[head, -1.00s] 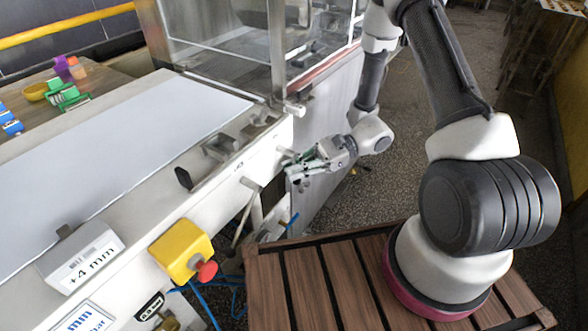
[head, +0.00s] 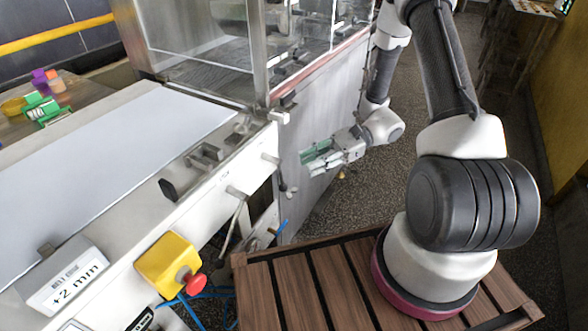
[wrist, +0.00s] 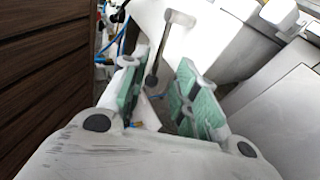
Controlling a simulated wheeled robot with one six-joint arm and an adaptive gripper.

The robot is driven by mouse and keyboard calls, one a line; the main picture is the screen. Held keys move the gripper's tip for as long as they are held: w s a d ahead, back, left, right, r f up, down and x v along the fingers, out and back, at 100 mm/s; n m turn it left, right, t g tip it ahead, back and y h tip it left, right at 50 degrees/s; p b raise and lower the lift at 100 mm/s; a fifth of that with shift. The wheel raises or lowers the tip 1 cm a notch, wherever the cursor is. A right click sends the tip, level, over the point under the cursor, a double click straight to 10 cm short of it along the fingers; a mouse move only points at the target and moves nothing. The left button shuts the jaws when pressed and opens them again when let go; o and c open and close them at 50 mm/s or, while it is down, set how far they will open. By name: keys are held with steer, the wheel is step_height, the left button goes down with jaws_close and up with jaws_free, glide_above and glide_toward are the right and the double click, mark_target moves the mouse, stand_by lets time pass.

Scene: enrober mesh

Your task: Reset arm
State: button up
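My gripper (head: 316,158) is at the right of the conveyor's end in the head view, in front of the machine's grey side panel. Its green-padded fingers are apart and nothing shows between them; the wrist view also shows the open gripper (wrist: 160,85). My arm rises from the slatted wooden deck. A metal lever (wrist: 173,45) appears beyond the fingers in the wrist view, and I cannot tell how far away it is. In the head view the gripper looks clear of the conveyor's side.
A glass-and-steel enclosure (head: 200,60) stands behind. Speckled floor is free right of the panel.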

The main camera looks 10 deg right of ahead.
steer(key=v, duration=0.2)
steer(key=shift+d, duration=0.3)
steer(key=s+d+r+n+g+h, duration=0.3)
steer(key=s+d+n+h, duration=0.3)
steer(key=s+d+h, duration=0.25)
steer(key=s+d+r+n+t+h, duration=0.2)
steer(key=r+n+t, duration=0.1)
steer(key=r, duration=0.5)
steer(key=s+d+r+n+t+h, duration=0.1)
steer(key=s+r+n+t+h, duration=0.1)
steer(key=r+t, duration=0.2)
steer(key=s+d+r+n+t+h, duration=0.2)
steer(key=r+n+t+h, duration=0.1)
steer(key=r, duration=0.8)
steer(key=shift+s+d+r+n, duration=0.2)
steer(key=shift+d+r+n, duration=0.1)
